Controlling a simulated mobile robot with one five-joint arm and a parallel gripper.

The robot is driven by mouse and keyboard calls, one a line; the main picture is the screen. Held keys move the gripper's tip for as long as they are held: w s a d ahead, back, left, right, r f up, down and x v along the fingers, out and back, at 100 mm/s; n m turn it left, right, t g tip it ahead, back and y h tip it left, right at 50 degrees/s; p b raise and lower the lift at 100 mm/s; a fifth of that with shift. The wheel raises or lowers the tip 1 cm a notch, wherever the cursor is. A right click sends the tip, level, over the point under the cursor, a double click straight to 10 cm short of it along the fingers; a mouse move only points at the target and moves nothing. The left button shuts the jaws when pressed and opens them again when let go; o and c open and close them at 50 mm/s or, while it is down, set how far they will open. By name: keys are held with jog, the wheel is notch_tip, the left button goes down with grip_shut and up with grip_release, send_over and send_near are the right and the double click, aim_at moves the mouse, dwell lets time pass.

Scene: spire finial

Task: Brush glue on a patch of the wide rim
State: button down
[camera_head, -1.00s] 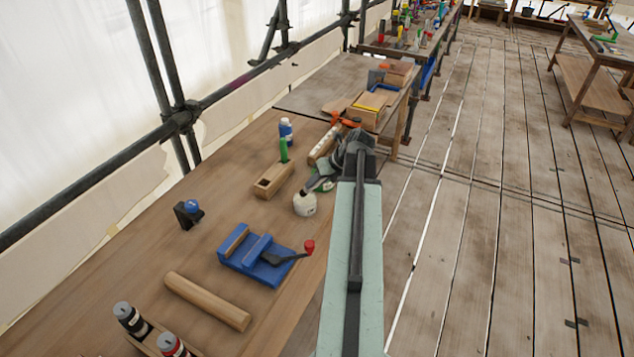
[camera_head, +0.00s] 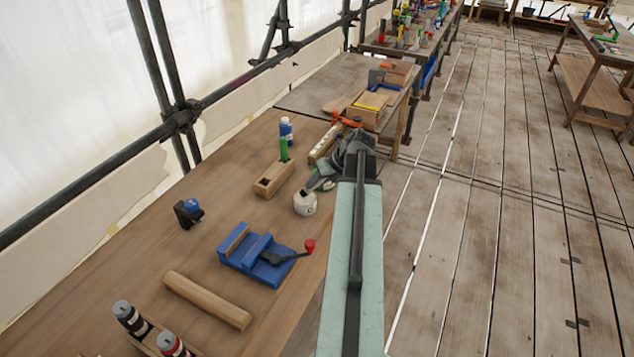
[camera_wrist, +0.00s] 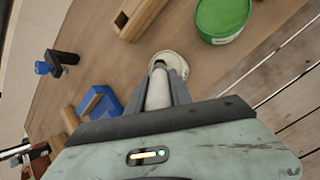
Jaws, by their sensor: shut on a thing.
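My gripper (camera_wrist: 158,78) is shut on a pale, rounded handle (camera_wrist: 158,92), which points down between the fingers; its lower end is hard to make out. Directly below is a small white, round, pot-like thing (camera_head: 305,204), with its pale top also in the wrist view (camera_wrist: 172,62). I cannot tell whether the held thing touches it. A green tub (camera_wrist: 222,18) stands just beyond, at the upper right of the wrist view, and is mostly hidden behind my gripper in the head view. I cannot make out which thing bears the wide rim, or any glue patch.
A blue vise (camera_head: 258,256) with a red-knobbed handle stands nearer on the bench. A wooden block (camera_head: 272,182) with a slot and a green bottle (camera_head: 284,148) are behind it. A wooden rod (camera_head: 207,300) lies in front.

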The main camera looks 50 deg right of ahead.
jog(key=shift+f+b, duration=0.35)
jog(key=shift+f, duration=0.05)
dwell(1.1)
notch_tip(320, 180, up, 7)
jog(key=p, duration=0.7)
jog(key=shift+r, duration=0.15)
jog(key=shift+f, duration=0.3)
dwell(0.4)
